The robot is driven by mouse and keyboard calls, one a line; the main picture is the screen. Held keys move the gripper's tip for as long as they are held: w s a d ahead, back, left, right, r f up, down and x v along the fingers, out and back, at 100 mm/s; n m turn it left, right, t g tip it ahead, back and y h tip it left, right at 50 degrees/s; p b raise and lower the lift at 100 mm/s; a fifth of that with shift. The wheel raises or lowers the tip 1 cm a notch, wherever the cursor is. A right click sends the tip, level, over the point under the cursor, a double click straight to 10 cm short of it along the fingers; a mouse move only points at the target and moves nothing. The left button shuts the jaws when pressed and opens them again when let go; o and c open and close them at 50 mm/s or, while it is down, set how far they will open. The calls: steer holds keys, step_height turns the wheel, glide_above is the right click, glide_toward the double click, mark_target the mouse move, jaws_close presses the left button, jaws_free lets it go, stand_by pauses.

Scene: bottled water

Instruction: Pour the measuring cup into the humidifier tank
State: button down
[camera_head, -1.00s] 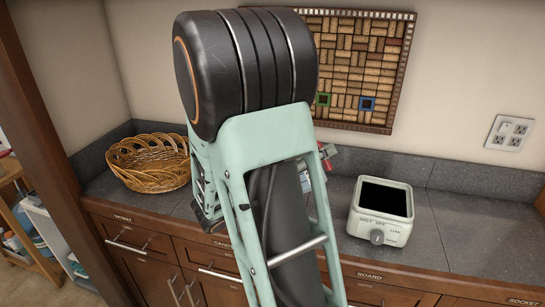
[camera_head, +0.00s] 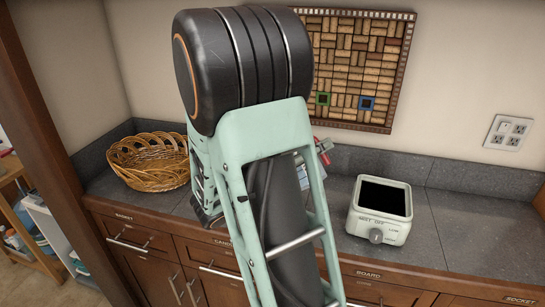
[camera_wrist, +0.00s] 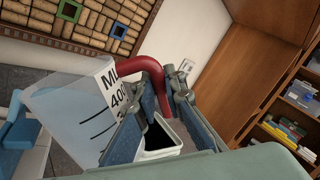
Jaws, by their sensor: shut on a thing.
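The measuring cup (camera_wrist: 85,105) is clear, with black markings and a red handle (camera_wrist: 150,68). My gripper (camera_wrist: 166,88) is shut on that handle. In the head view, a small red piece of the handle (camera_head: 323,148) shows beside my arm, left of the humidifier; my arm hides most of the cup and gripper. The cup's contents cannot be made out. The humidifier tank (camera_head: 393,228) is a pale box with a dark open top and a front dial, standing on the counter. Its rim (camera_wrist: 163,152) shows between and beyond my fingers in the wrist view.
A wicker basket (camera_head: 148,170) sits on the counter (camera_head: 470,225) at the left. A cork board (camera_head: 352,65) hangs on the wall, with an outlet (camera_head: 509,132) at the right. The counter right of the humidifier is clear. Shelves (camera_wrist: 285,125) show at right in the wrist view.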

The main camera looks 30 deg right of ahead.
steer(key=shift+w+a+r+n+t+p, duration=0.15)
steer(key=shift+w+r+n+p, duration=0.25)
steer(key=shift+r+n+p, duration=0.2)
steer(key=shift+w+d+r+n+t+p, duration=0.15)
steer(key=shift+w+r+n+p, duration=0.2)
steer(key=shift+r+n+p, duration=0.2)
stand_by(1.5)
steer(key=shift+w+a+n+h, duration=0.25)
steer(key=shift+w+n, duration=0.4)
steer(key=shift+n, duration=0.4)
stand_by(1.4)
steer(key=shift+s, duration=0.1)
